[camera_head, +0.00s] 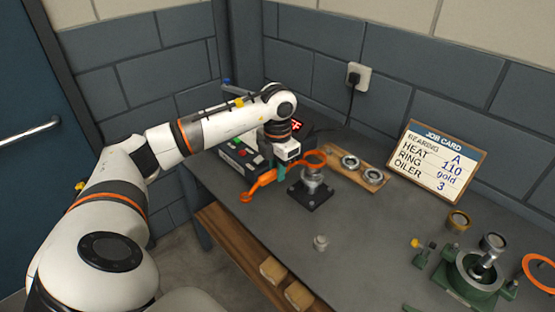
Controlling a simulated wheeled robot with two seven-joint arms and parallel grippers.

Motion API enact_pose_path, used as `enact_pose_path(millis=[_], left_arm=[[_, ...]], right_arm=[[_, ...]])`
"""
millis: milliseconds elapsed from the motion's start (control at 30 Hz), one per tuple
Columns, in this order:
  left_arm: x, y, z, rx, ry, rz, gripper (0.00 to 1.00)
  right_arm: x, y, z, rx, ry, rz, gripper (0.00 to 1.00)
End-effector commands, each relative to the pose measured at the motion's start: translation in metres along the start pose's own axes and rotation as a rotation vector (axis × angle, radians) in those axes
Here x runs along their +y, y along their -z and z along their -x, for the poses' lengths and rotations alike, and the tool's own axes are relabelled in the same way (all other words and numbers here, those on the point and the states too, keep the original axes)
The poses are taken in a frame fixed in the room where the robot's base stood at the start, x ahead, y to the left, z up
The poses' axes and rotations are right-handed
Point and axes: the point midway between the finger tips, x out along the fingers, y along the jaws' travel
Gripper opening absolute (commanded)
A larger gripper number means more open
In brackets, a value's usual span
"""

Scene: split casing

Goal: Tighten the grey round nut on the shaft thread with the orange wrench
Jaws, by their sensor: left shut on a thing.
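My left gripper (282,172) is shut on the orange wrench (263,181) above the table. One end of the wrench reaches down to the left, and its open ring (314,153) lies at the right, over or just behind the top of the shaft stand. The stand has a black square base (311,197) with an upright grey shaft. A grey round part, which looks like the nut (313,175), sits near the shaft's top. I cannot tell whether the ring touches it. The thread is too small to make out. My right gripper is not in view.
A box with buttons and a red display (238,153) stands behind the gripper. A wooden board (344,175) holds two rings. A small grey part (320,242) stands in front. A green casing (468,282), an orange ring (541,268) and a job card (436,160) are at right. The table's middle is mostly clear.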

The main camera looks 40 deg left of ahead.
Motion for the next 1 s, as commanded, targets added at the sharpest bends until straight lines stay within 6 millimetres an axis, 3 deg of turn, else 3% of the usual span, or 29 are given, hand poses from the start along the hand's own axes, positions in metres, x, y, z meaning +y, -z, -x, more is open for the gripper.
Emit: enact_pose_path(millis=[400,600,700,1000], left_arm=[[0.058,0.012,0.005,0.002,-0.004,0.418,0.00],[0.079,0.025,0.003,0.002,-0.003,0.609,0.00],[0.076,0.024,-0.015,0.002,0.000,0.605,0.00],[0.076,0.024,-0.024,0.003,-0.001,0.602,0.00]], right_arm=[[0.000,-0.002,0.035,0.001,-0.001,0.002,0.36],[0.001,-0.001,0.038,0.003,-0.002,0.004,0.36],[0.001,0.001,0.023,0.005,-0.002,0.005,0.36],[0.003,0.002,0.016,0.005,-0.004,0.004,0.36]])
